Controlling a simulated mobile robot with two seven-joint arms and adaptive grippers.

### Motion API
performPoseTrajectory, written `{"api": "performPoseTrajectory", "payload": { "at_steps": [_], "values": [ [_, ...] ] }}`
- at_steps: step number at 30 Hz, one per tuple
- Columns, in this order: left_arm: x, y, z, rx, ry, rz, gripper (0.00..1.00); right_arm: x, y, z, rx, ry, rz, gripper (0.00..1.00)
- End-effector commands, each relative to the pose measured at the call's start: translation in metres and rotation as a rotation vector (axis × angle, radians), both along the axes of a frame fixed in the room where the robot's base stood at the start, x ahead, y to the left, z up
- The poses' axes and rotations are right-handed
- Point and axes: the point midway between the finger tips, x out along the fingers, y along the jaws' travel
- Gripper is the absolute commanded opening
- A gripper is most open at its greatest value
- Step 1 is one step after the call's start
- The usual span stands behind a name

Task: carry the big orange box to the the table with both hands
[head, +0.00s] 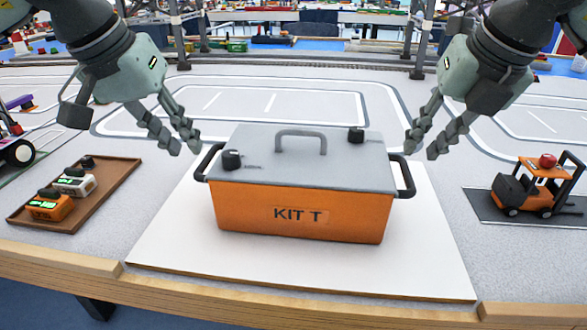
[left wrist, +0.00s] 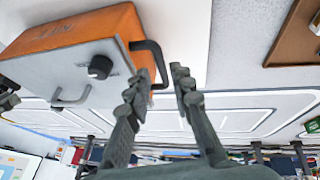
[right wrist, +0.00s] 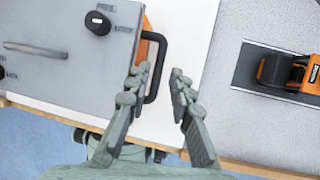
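The big orange box (head: 300,208), marked "KIT T", sits on a white board on the table. It has a grey lid (head: 305,165) with a centre handle, two black knobs and a black handle on each end. My left gripper (head: 184,144) is open and empty, up and left of the left end handle (head: 206,162). In the left wrist view that handle (left wrist: 154,62) shows beside one finger. My right gripper (head: 423,149) is open and empty, just above and right of the right end handle (head: 405,178). In the right wrist view that handle (right wrist: 157,65) lies between the fingers' lines, nearer the left finger.
The white board (head: 430,250) reaches the table's wooden front edge (head: 300,312). A brown tray (head: 115,185) with small orange and white items lies left. A toy forklift (head: 535,187) stands on a dark mat at right. Crane legs stand behind.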

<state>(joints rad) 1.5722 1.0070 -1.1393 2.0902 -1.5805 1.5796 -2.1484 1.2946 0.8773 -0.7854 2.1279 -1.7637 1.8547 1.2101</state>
Motion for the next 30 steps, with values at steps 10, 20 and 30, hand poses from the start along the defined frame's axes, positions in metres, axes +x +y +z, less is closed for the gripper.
{"api": "performPoseTrajectory", "payload": {
  "at_steps": [10,20,30],
  "values": [
    [0.000,-0.001,0.000,-0.002,0.000,0.000,0.22,0.000,0.000,0.000,0.002,0.001,0.001,0.22],
    [0.012,-0.008,-0.033,-0.002,0.003,0.000,0.22,0.014,0.005,-0.033,0.002,0.006,0.001,0.22],
    [0.027,-0.017,-0.068,-0.002,0.002,0.001,0.22,0.029,0.010,-0.068,0.002,0.002,0.001,0.22]
  ]
}}
